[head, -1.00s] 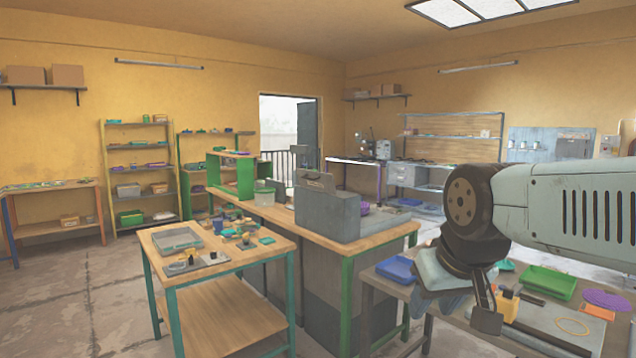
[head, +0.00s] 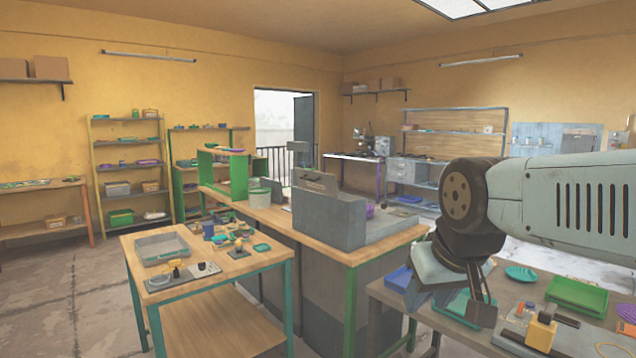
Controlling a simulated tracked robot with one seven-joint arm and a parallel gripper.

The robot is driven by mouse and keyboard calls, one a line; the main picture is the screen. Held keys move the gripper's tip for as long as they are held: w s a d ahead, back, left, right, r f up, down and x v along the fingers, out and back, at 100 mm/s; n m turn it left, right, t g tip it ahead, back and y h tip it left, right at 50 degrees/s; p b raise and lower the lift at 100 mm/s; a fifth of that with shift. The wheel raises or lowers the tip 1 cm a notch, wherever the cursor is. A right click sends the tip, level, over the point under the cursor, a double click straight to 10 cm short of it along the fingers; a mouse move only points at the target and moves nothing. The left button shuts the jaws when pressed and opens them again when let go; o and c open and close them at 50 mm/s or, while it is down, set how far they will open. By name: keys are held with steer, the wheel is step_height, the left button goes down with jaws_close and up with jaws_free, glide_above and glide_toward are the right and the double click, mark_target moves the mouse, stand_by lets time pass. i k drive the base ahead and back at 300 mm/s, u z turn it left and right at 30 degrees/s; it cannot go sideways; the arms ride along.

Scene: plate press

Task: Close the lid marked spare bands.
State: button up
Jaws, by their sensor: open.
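A grey box (head: 335,222) stands on the wooden top of the central bench. Its raised flap or lid (head: 318,186) stands up at the back left and bears a small label, too small to read; I cannot confirm that it says spare bands. My gripper (head: 450,302) hangs at the lower right, pointing down, open and with nothing seen in it. It appears in front of the right-hand table, well apart from the grey box. Part of the fingers is hard to make out against the things behind.
A low wooden table (head: 215,268) with a grey tray (head: 162,248) and small parts stands at front left. Floor is free at far left (head: 60,300).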

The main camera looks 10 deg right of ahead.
mark_target(325, 184)
steer(key=z, duration=0.05)
steer(key=i, duration=0.25)
steer(key=u, duration=0.1)
steer(key=k, duration=1.25)
steer(key=u, duration=0.35)
steer(key=i, duration=1)
steer(key=u, duration=0.4)
steer(key=i, duration=1.15)
steer(key=z, duration=0.4)
